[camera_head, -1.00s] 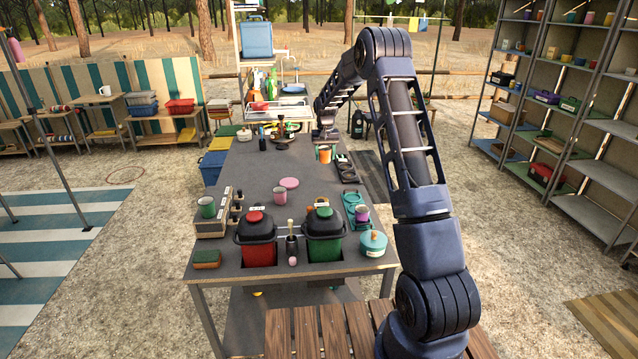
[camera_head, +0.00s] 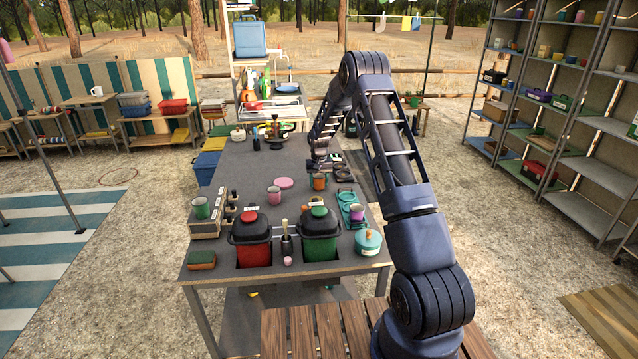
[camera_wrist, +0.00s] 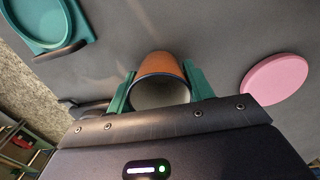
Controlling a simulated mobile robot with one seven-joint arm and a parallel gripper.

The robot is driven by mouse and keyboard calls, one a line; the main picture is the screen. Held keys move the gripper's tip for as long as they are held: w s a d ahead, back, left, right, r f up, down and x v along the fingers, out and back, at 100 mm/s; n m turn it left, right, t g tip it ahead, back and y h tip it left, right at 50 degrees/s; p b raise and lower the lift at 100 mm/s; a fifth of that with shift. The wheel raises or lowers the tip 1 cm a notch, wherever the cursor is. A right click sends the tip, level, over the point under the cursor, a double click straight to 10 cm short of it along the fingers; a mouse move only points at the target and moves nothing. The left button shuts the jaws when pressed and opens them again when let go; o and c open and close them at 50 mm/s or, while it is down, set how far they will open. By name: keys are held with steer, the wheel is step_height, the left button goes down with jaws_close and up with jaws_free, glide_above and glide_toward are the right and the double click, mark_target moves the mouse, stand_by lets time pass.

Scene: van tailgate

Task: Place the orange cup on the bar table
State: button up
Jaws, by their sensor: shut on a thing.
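The orange cup (camera_head: 319,181) is at the right side of the long grey table (camera_head: 240,166), below the end of my arm. In the wrist view the orange cup (camera_wrist: 160,70) is between the two green fingers of my gripper (camera_wrist: 160,88), its pale inside and dark rim facing the camera. My gripper is shut on the cup. In the head view my gripper (camera_head: 319,170) is small and partly hidden by the arm. I cannot tell whether the cup touches the table. I cannot tell which surface is the bar table.
A pink disc (camera_head: 284,183) and a pink cup (camera_head: 274,196) stand left of the orange cup. Red (camera_head: 251,242) and green (camera_head: 319,237) lidded bins are set in the near end. A teal pot (camera_head: 368,241) sits at the near right. Shelves (camera_head: 560,100) stand at the right.

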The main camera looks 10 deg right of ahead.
steer(key=shift+f, duration=0.2)
steer(key=o, duration=1)
